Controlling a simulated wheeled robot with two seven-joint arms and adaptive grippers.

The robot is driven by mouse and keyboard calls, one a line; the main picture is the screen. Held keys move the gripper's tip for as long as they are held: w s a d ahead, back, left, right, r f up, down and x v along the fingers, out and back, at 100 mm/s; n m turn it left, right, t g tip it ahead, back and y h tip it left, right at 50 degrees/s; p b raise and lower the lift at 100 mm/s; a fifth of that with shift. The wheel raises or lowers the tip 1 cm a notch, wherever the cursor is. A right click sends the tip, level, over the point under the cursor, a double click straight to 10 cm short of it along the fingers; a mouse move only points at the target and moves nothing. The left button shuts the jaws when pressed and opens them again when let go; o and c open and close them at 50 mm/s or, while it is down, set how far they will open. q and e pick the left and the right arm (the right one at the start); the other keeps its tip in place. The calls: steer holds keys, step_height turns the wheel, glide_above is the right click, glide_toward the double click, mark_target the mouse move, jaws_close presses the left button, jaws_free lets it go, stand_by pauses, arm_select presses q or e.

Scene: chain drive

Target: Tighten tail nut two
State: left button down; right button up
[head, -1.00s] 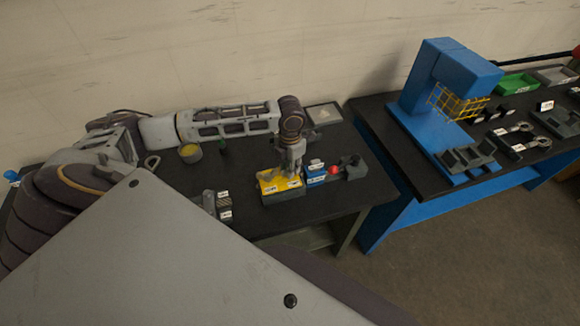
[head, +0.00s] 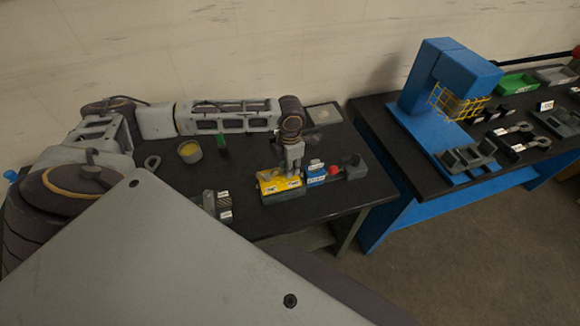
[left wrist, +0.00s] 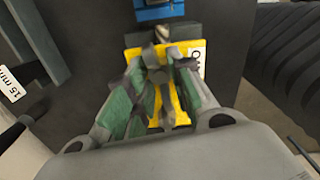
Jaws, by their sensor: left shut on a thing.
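My left gripper (head: 291,170) points down over a yellow-topped block (head: 268,184) with white labels on the dark table. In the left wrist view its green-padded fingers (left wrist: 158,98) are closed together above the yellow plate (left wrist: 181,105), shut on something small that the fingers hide. I cannot make out the nut itself. A small rounded metal part (left wrist: 162,34) shows just beyond the fingertips at the plate's edge. My right gripper is not in view.
A blue labelled block (head: 315,174), a red knob (head: 334,170) and a grey block (head: 353,167) stand close to the right of the yellow block. A blue-framed bench (head: 440,150) is further right.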

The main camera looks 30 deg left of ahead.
arm_select(q)
steer(key=shift+w+r+m, duration=0.15)
steer(key=shift+m, duration=0.75)
stand_by(0.5)
steer(key=c, duration=1.6)
jaws_free()
steer(key=shift+o, duration=0.2)
step_height(320, 180, up, 12)
